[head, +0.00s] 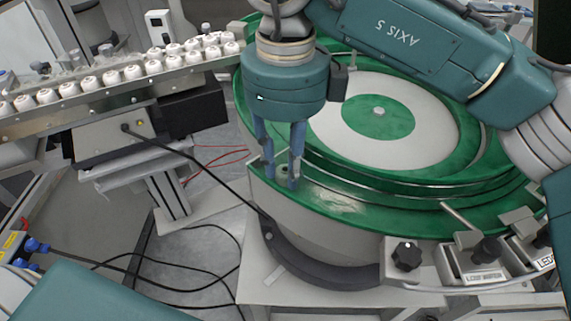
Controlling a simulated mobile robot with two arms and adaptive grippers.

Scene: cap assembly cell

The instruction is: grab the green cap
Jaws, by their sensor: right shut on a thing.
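My right gripper (281,178) comes down from the top over the left rim of the green bowl feeder (340,205). Its two blue fingers point down and are shut on a small green cap (284,171) at the rim. The cap is small and partly hidden by the fingers, and its colour blends with the green rim around it. I cannot tell whether it still touches the rim. My left gripper is not in view.
A rail (130,90) with rows of white caps runs in from the left, ending close to my right gripper. Black cables (200,290) lie on the floor. A black knob (407,257) and metal brackets stand at the bowl's front right.

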